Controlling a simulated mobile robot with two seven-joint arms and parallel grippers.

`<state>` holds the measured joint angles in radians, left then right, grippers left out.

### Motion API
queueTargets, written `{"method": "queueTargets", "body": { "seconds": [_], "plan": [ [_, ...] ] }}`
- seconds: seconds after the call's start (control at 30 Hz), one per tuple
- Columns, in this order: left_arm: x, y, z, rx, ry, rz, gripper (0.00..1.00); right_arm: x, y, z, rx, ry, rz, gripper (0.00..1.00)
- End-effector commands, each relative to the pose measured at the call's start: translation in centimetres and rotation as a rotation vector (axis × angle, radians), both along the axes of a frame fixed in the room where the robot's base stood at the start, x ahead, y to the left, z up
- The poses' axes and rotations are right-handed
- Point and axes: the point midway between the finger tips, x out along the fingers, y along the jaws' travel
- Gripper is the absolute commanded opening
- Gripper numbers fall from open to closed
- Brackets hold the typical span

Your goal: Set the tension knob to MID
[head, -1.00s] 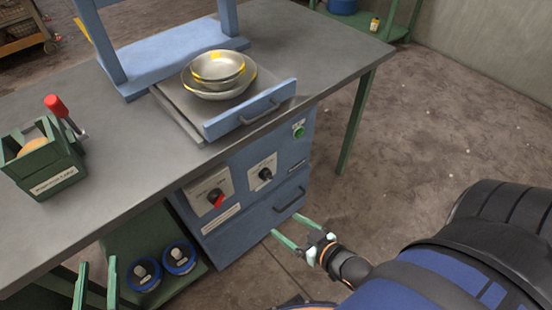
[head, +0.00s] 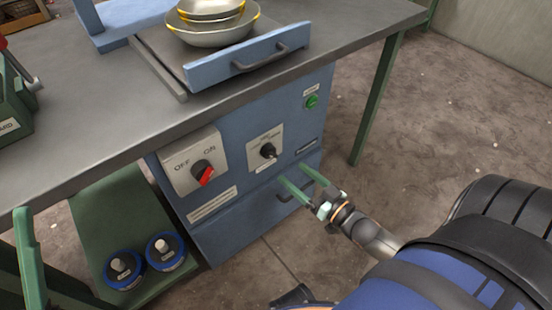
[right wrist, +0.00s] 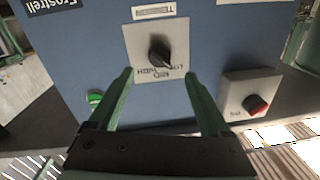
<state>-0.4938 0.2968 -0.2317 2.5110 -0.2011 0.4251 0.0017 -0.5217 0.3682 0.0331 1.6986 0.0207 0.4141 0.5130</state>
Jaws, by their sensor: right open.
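The tension knob (head: 268,151) is a black knob on a pale plate on the blue cabinet's front. In the right wrist view, the knob (right wrist: 159,50) appears upside down above LOW, MID and HIGH marks. Its pointer seems to slant toward the LOW side, but the exact setting is hard to read. My right gripper (head: 292,173) is open and empty, just below and right of the knob in the head view. Its fingers (right wrist: 158,74) spread either side of the plate's lower part in the wrist view, apart from the knob. My left gripper (head: 29,255) shows only partly at the left edge.
A red OFF/ON switch (head: 203,173) sits left of the knob, and a green button (head: 312,102) above right. Stacked bowls (head: 212,37) rest on the tray above. Blue-rimmed items (head: 166,252) sit on the lower shelf.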

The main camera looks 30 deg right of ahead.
Motion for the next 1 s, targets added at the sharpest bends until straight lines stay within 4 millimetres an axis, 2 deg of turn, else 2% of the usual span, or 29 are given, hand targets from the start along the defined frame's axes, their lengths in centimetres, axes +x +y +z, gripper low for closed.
{"method": "queueTargets", "body": {
  "seconds": [0.03, 0.2, 0.4, 0.6, 0.83, 1.0],
  "plan": [
    [0.0, 0.0, -0.7, -0.003, 0.003, -0.005, 0.5, 1.3, 0.2, -0.2, -0.001, -0.005, 0.0, 0.82],
    [0.1, -0.1, -1.8, -0.009, 0.014, -0.015, 0.5, 4.7, 0.7, -0.2, -0.002, -0.005, 0.001, 0.82],
    [0.2, -0.2, -2.6, -0.018, 0.025, -0.025, 0.5, 7.2, 1.1, -0.2, -0.002, 0.0, 0.001, 0.82],
    [0.2, -0.2, -2.8, -0.02, 0.029, -0.027, 0.5, 8.0, 1.2, -0.1, -0.002, 0.001, 0.0, 0.82],
    [0.2, -0.2, -2.8, -0.02, 0.029, -0.028, 0.5, 8.0, 1.2, -0.1, -0.002, 0.002, 0.0, 0.82],
    [0.2, -0.2, -2.8, -0.019, 0.029, -0.029, 0.5, 8.0, 1.2, -0.1, -0.002, 0.002, 0.0, 0.63]
  ]
}}
